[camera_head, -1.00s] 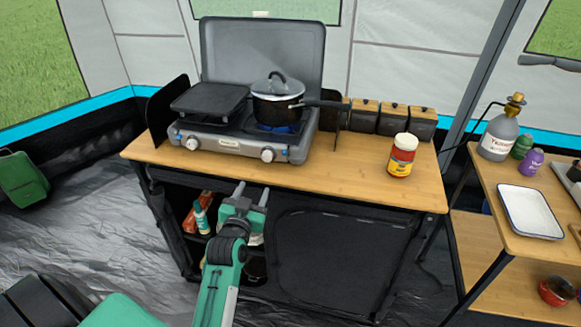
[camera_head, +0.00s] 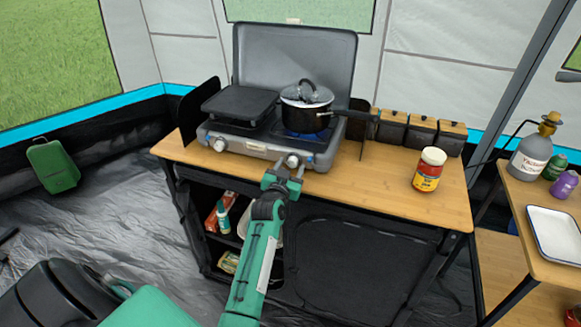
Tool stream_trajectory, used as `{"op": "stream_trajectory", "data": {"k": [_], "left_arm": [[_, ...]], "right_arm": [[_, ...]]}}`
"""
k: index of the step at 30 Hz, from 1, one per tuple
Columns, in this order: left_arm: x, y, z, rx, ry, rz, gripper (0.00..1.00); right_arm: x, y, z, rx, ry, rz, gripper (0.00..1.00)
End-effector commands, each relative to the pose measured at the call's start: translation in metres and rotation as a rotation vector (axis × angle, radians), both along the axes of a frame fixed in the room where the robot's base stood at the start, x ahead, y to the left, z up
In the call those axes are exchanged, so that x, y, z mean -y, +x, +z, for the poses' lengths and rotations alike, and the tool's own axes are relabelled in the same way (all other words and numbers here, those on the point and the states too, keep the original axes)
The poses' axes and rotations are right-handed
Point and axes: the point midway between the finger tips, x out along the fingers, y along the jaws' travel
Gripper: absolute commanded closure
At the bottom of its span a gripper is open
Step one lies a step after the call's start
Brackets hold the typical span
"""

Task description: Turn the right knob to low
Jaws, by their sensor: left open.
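The camp stove (camera_head: 240,147) stands on the wooden counter with its lid raised. Its right knob (camera_head: 293,160) is on the front panel, and its left knob (camera_head: 220,145) is farther left. A lidded black pot (camera_head: 306,118) stands on the right burner, with blue flame under it. My left gripper (camera_head: 287,171) is open right in front of the right knob, its fingertips close to it. I cannot tell whether the fingers touch the knob, and they partly cover its lower edge. My right gripper is not in view.
The pot handle (camera_head: 350,115) sticks out to the right. A red and yellow jar (camera_head: 428,169) stands on the counter (camera_head: 370,178) to the right, and dark boxes with wooden lids (camera_head: 421,132) stand behind it. A side table at right holds a white tray (camera_head: 556,235).

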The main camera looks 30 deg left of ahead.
Motion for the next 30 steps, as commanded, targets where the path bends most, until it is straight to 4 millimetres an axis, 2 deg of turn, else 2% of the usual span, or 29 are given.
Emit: {"op": "stream_trajectory", "data": {"k": [10, 11, 17, 26, 30], "left_arm": [[-0.001, 0.0035, -0.0003, 0.0, 0.0, 0.0, 0.48], [-0.0011, 0.0034, -0.0003, 0.0, 0.0, 0.0, 0.52], [-0.0009, 0.0034, -0.0003, 0.0, 0.0, 0.0, 0.91], [-0.001, 0.0033, 0.0007, 0.006, -0.026, 0.0, 0.92], [-0.001, 0.0034, 0.0018, 0.019, -0.08, 0.001, 0.92]], "right_arm": [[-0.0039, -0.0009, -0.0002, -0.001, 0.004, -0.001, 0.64], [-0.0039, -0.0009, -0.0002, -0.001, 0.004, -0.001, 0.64], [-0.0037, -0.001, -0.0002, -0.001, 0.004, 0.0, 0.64], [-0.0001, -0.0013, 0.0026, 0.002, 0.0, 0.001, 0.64], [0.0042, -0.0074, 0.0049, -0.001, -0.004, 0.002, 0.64]]}}
